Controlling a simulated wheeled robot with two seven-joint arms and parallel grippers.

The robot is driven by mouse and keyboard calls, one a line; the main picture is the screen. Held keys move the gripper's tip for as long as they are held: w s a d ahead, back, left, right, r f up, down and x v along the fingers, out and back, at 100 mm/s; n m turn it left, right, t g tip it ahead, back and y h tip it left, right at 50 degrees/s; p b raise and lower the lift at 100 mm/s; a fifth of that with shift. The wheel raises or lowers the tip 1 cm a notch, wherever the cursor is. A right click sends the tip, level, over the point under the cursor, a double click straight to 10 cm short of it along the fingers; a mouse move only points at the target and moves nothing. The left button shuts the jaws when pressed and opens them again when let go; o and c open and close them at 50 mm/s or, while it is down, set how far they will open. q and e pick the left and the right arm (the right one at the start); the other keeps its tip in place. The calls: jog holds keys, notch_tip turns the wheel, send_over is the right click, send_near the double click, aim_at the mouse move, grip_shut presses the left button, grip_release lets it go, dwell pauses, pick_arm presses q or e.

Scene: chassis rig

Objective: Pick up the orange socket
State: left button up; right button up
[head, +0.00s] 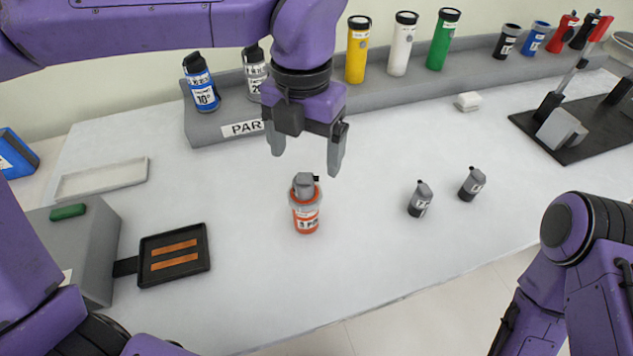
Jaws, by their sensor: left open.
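The orange socket (305,218) stands upright on the white table, a clear and orange body with a white label and a grey cap on top. My left gripper (306,156) hangs from above with its two fingers spread apart and nothing between them. Its fingertips appear just above and behind the socket's cap in the picture, apart from it. Part of my right arm shows at the lower right, but its gripper is out of the picture.
Two small grey sockets (420,199) (471,184) stand to the right. A black tray (174,255) with orange strips lies to the left. A grey shelf (215,125) at the back holds coloured cylinders. The table (330,270) around the orange socket is clear.

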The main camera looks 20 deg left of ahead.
aim_at(302, 181)
pick_arm(q)
jog(key=f, duration=0.1)
jog(key=s+f, duration=0.2)
jog(key=shift+f, duration=0.4)
notch_tip(302, 181, down, 6)
jog(key=shift+w+d+r, duration=0.1)
jog(key=shift+w+r, duration=0.05)
jog(key=shift+r, duration=0.1)
jog(key=shift+f, duration=0.2)
jog(key=c, duration=1.3)
